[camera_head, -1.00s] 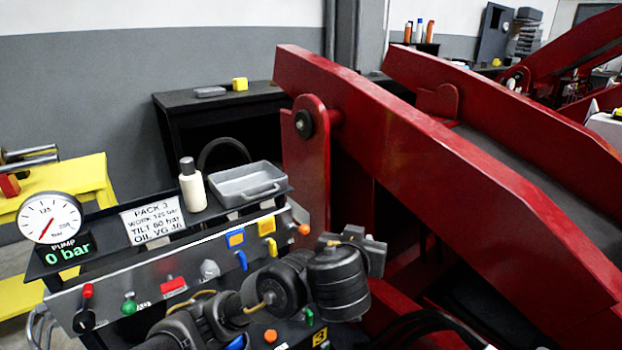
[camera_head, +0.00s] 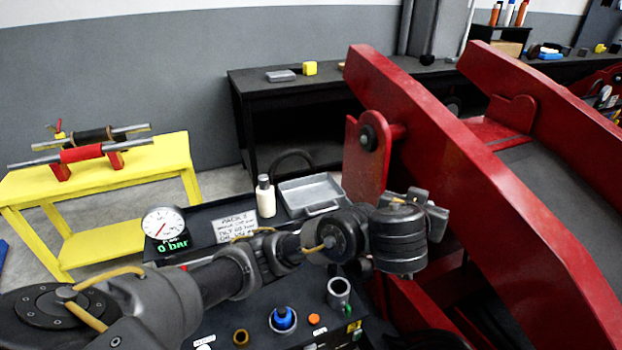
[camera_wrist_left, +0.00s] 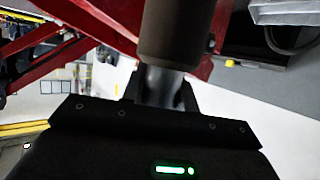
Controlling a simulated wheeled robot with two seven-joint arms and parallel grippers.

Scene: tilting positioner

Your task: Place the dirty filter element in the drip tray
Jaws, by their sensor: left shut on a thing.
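The drip tray (camera_head: 310,193) is a shallow grey metal tray with a front handle. It stands on the dark shelf behind the console, beside a white bottle (camera_head: 265,197), and looks empty. My left arm reaches across the console, and its gripper (camera_wrist_left: 163,88) is shut on a dark brown cylinder, the filter element (camera_wrist_left: 176,32). In the head view the gripper end (camera_head: 428,208) is to the right of the tray, and I cannot make out the element there. A light grey edge at the top right of the wrist view may be the tray. My right gripper is not in view.
A red tilting frame (camera_head: 480,190) rises close to my left gripper on the right. A pressure gauge (camera_head: 163,223) reading 0 bar and a label card (camera_head: 236,225) stand left of the tray. An open grey cylinder (camera_head: 339,292) and blue cap (camera_head: 283,319) sit on the console. A yellow bench (camera_head: 100,165) stands left.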

